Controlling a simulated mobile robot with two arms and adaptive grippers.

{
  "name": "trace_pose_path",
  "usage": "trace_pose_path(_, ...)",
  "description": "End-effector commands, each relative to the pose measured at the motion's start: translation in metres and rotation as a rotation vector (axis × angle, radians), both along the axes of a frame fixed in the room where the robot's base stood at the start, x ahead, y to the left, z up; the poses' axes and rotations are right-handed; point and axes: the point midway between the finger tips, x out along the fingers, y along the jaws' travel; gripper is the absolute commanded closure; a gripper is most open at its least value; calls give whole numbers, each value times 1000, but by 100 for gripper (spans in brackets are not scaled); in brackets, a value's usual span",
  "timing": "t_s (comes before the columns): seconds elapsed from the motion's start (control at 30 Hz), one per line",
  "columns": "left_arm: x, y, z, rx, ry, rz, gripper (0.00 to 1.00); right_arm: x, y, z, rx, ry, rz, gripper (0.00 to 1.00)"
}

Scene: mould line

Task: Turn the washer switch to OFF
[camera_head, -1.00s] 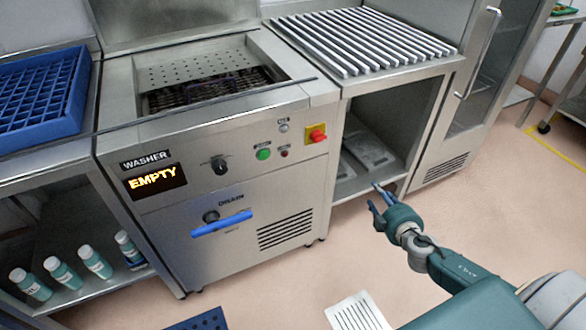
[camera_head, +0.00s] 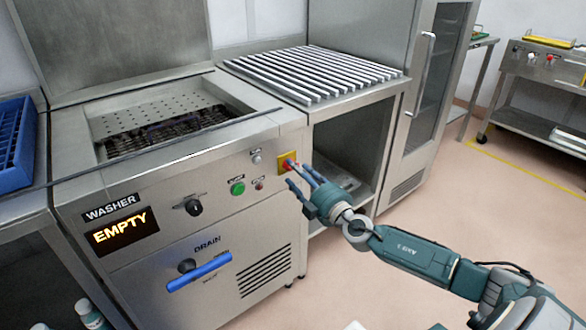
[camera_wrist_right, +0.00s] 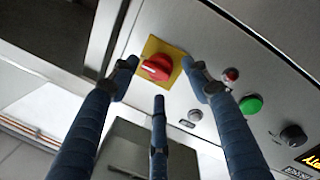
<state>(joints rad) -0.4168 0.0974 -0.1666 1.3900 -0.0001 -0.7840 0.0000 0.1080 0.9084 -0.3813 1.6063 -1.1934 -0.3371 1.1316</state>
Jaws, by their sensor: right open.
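The washer (camera_head: 150,190) stands at the left in the head view, with its lid up and its display reading EMPTY. The washer switch (camera_wrist_right: 157,67) is a red rotary handle on a yellow plate, at the right end of the front panel. In the head view the switch (camera_head: 288,165) is partly covered by my right gripper (camera_head: 302,178). In the right wrist view my right gripper (camera_wrist_right: 160,80) is open, its fingers spread to either side of the switch and a third finger below it. I cannot tell whether any finger touches the switch. My left gripper is not in view.
A green button (camera_head: 238,188), a small red button (camera_head: 259,184) and a black knob (camera_head: 194,207) sit left of the switch. A blue drain handle (camera_head: 199,272) is lower down. A slatted rack (camera_head: 315,75) tops the open cabinet at right. Floor at right is clear.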

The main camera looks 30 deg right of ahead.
Motion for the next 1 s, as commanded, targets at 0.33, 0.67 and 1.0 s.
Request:
trace_pose_path(0.33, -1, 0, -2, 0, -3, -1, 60, 28, -1, 0, 0, 0, 0, 52)
trace_pose_path(0.67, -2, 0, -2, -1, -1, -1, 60, 28, -1, 0, 0, 0, 0, 70)
trace_pose_path(1.0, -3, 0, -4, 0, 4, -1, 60, 28, 2, -2, -5, 1, 6, 93)
